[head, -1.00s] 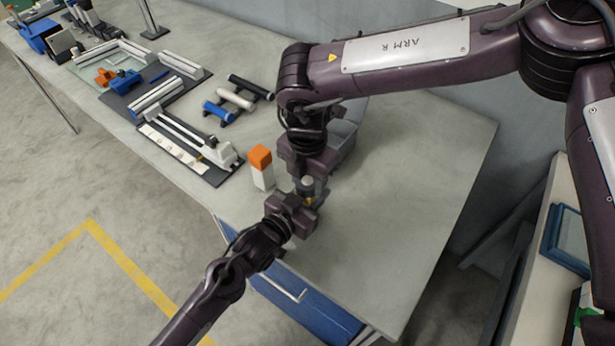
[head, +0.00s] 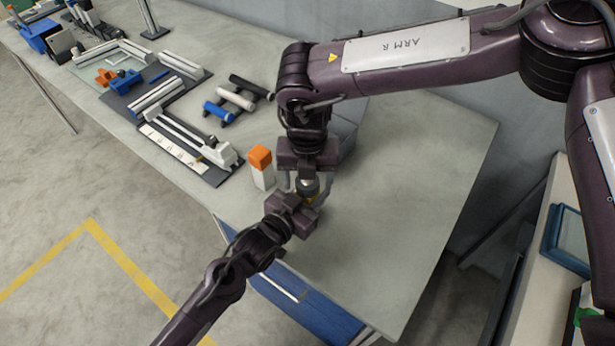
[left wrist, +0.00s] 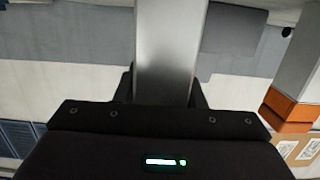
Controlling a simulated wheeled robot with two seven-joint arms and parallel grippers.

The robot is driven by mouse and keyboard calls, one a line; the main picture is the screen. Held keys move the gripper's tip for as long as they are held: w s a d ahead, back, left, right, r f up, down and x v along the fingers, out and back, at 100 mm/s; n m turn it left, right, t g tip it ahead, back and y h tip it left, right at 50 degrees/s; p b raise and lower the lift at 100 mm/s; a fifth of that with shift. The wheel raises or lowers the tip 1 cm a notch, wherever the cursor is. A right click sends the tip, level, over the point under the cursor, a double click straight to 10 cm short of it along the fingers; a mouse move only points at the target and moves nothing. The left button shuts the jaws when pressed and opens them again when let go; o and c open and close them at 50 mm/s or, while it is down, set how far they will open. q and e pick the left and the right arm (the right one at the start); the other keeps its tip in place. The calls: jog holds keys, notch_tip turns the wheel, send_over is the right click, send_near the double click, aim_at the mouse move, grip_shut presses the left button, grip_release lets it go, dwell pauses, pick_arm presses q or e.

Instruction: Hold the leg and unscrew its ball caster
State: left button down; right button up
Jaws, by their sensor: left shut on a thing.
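The leg is a silver metal bar (left wrist: 170,50) that fills the space between my left fingers in the left wrist view. My left gripper (head: 300,208) is shut on it beside the bench's front edge; in the head view the leg is mostly hidden. The ball caster (head: 307,187) shows as a small grey and dark piece with a yellowish part below it, just above the left gripper. My right gripper (head: 306,188) points down over it, one finger on each side. The fingers look spread, with gaps between them and the caster.
A white block with an orange top (head: 260,167) stands close left of the grippers. A grey bin (head: 347,140) is partly hidden behind the right wrist. Dark, white and blue rollers (head: 236,99) and a white-railed fixture (head: 185,140) lie farther left. The bench's right side is clear.

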jog(key=shift+r, duration=0.15)
notch_tip(320, 180, up, 4)
jog(key=shift+f, duration=0.15)
jog(key=shift+r, duration=0.25)
jog(key=shift+c, duration=0.5)
jog(key=r+m, duration=0.1)
jog(key=m, duration=0.2)
jog(key=shift+a+r, duration=0.15)
jog(key=shift+r, duration=0.2)
jog(key=m, duration=0.1)
jog(key=r+m, duration=0.1)
jog(key=m, duration=0.1)
jog(key=shift+r, duration=0.3)
jog(key=shift+f+m, duration=0.25)
jog(key=shift+m, duration=0.15)
notch_tip(320, 180, down, 7)
jog(key=shift+f, duration=0.15)
jog(key=shift+c, duration=0.4)
